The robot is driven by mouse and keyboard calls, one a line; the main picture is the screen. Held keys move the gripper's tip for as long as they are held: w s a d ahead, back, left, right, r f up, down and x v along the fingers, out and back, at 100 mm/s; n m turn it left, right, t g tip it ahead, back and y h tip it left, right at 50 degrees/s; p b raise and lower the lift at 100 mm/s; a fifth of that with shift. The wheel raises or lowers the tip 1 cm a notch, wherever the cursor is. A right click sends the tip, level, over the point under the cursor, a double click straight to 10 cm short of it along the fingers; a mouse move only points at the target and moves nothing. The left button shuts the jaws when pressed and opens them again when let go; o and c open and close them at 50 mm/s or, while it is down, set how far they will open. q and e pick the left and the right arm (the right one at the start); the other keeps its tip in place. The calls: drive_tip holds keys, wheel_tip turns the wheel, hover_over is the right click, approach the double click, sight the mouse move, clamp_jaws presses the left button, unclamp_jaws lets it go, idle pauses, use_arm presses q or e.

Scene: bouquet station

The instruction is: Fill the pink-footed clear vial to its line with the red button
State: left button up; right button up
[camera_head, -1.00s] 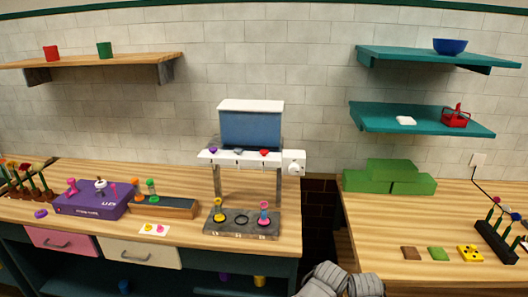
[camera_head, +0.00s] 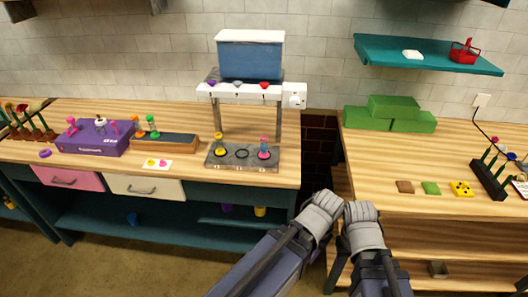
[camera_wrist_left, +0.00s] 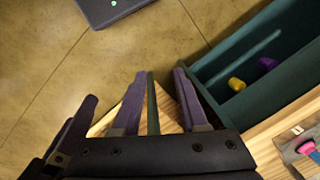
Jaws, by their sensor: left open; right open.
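The pink-footed clear vial (camera_head: 264,148) stands upright at the right end of the dark tray (camera_head: 242,166), under the dispenser (camera_head: 251,55) with its blue tank. The red button (camera_head: 264,86) is the rightmost of three on the dispenser's white bar. Part of the vial shows at the right edge of the left wrist view (camera_wrist_left: 309,148). My left gripper (camera_wrist_left: 160,75) is open and empty, away from the vial. In the head view my right gripper (camera_head: 361,212) is beside the left one, low before the gap between counters; its fingertips are hard to make out.
A yellow-footed vial (camera_head: 220,143) stands at the tray's left end. A purple box (camera_head: 93,138) and wooden rack (camera_head: 163,146) stand farther left. Green blocks (camera_head: 390,114) and coloured squares are on the right counter (camera_head: 378,170). The counter edges lie near my grippers.

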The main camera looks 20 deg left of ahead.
use_arm(q)
clamp_jaws()
idle(0.3)
idle(0.9)
use_arm(e)
clamp_jaws()
